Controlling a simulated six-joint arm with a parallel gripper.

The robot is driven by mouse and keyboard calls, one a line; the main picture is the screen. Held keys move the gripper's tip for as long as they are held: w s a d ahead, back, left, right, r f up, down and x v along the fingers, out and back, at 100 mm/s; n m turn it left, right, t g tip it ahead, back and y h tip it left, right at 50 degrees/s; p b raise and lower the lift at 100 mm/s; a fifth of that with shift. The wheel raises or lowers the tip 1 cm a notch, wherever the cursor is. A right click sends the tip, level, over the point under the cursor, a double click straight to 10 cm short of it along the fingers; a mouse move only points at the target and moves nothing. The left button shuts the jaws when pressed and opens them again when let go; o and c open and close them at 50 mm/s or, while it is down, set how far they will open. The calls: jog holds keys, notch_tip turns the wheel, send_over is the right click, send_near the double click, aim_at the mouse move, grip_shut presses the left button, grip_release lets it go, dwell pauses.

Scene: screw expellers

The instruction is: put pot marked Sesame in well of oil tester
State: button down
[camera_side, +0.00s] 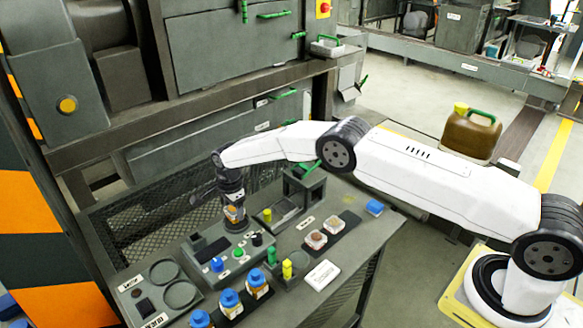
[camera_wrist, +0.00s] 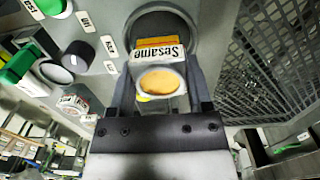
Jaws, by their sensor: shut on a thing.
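The pot marked Sesame (camera_wrist: 160,65) has a white label band and orange-yellow contents. It also shows small in the side view (camera_side: 235,214), under my wrist. My gripper (camera_wrist: 160,82) is shut on it, with a dark finger on each side; in the side view my gripper (camera_side: 233,200) points down over the tester. The round dark well (camera_wrist: 182,24) of the oil tester lies right beyond the pot in the wrist view, partly covered by it. I cannot tell whether the pot's end is inside the well. The oil tester (camera_side: 226,268) is a grey panel with blue, green and black controls.
Blue-lidded jars (camera_side: 230,301) stand at the bench front. White pots (camera_side: 316,240) sit on a black strip to the right. Green and yellow bottles (camera_side: 287,269) and a white card (camera_side: 322,275) are nearby. A mesh panel (camera_wrist: 270,55) lies beside the well.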

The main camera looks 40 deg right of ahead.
jog(key=shift+f, duration=0.85)
dwell(2.1)
grip_release()
jog(key=shift+r, duration=0.1)
jog(key=shift+r, duration=4.4)
